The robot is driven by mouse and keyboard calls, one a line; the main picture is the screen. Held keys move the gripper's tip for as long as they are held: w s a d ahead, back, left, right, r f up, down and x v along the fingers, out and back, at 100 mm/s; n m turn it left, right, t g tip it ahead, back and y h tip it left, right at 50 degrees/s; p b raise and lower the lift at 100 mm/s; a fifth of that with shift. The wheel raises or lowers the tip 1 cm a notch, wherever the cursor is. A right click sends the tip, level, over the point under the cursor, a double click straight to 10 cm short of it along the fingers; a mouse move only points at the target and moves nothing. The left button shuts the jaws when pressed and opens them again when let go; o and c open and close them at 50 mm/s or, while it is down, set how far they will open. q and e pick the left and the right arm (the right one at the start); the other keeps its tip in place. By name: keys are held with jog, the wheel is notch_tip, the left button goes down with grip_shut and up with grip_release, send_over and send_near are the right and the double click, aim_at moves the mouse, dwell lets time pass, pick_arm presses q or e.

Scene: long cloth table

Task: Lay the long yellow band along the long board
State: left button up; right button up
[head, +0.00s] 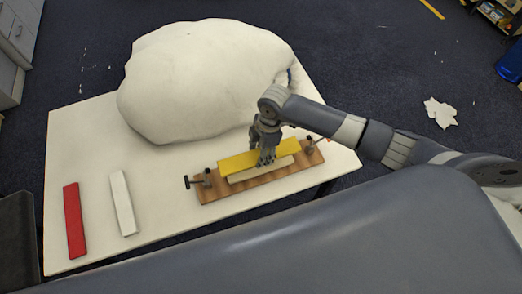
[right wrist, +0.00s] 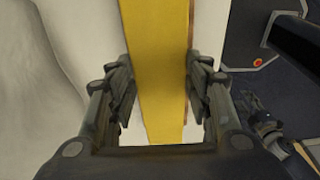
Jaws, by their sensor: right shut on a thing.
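The long yellow band (head: 235,164) is over the wooden board (head: 222,190), roughly parallel to it. A cream strip (head: 250,177) lies along the board, just in front of and partly under the band. My right gripper (head: 266,157) is shut on the yellow band near its middle. In the right wrist view the band (right wrist: 160,60) runs between the two fingers of the right gripper (right wrist: 161,95). I cannot tell whether the band touches the strip below. My left gripper is not in view.
Dark clamps stand at the board's left end (head: 197,181) and right end (head: 310,146). A red bar (head: 74,220) and a white bar (head: 123,203) lie at the table's left. A big white lump (head: 205,80) fills the back. The table (head: 165,225) is clear between bars and board.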

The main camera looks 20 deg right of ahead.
notch_tip(320, 180, down, 4)
jog(key=b, duration=0.3)
jog(key=shift+f+b, duration=0.55)
jog(key=shift+b, duration=0.2)
jog(key=shift+f, duration=0.5)
jog(key=o, duration=1.2)
jog(key=shift+c, duration=0.2)
jog(key=r, duration=0.4)
jog(key=d+r, duration=0.1)
jog(key=r, duration=0.7)
jog(key=shift+w+d, duration=0.1)
jog(key=shift+d, duration=0.3)
